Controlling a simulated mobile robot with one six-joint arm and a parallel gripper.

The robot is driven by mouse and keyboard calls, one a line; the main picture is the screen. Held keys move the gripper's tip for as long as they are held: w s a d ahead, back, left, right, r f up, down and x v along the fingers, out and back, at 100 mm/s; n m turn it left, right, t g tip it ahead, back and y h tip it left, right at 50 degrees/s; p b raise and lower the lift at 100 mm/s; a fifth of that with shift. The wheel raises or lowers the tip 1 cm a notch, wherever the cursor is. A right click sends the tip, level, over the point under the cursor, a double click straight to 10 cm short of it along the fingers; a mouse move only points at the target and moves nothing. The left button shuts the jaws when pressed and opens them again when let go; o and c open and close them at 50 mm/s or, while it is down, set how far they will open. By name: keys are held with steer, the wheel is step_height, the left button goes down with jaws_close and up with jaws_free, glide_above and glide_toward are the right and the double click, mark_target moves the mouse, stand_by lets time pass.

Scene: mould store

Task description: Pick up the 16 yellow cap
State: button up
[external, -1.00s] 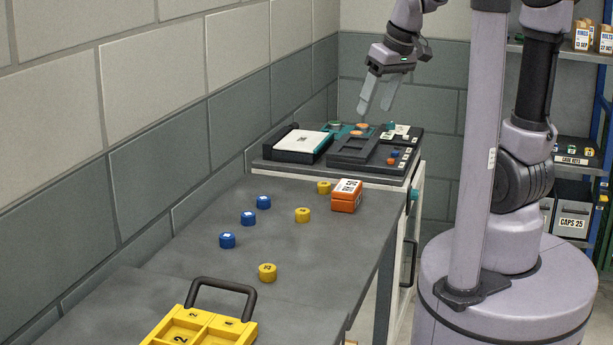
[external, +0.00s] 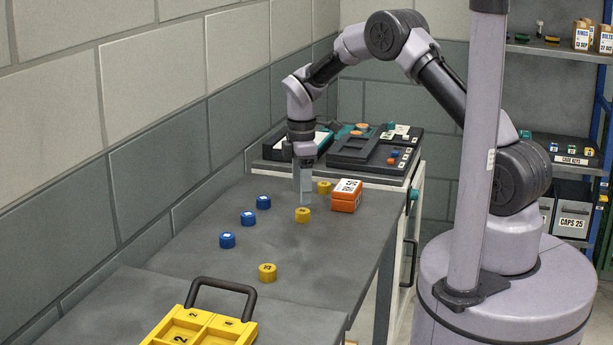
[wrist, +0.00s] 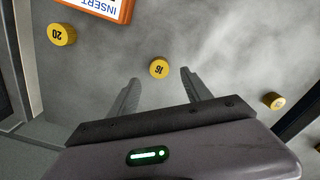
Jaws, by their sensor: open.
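The yellow 16 cap (wrist: 158,68) lies flat on the grey table with its number up, seen in the wrist view just beyond and between my two fingertips. It also shows in the external view (external: 302,215), just in front of and below the fingers. My gripper (wrist: 160,77) is open and empty, with its fingers pointing down at the table. In the external view my gripper (external: 304,203) is close above the table beside the cap; the exact gap cannot be told.
A yellow 20 cap (wrist: 61,34) and an orange box (external: 346,203) stand near the 16 cap. A yellow tray (external: 250,330) is at the front. Dark trays (external: 360,166) stand behind.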

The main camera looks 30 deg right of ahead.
mark_target(302, 210)
step_height(302, 210, down, 6)
steer(key=b, duration=0.2)
steer(key=shift+d+r+b, duration=0.1)
steer(key=shift+r+b, duration=0.15)
steer(key=shift+b, duration=0.05)
steer(key=shift+r, duration=0.1)
jaws_close()
steer(key=shift+r, duration=0.1)
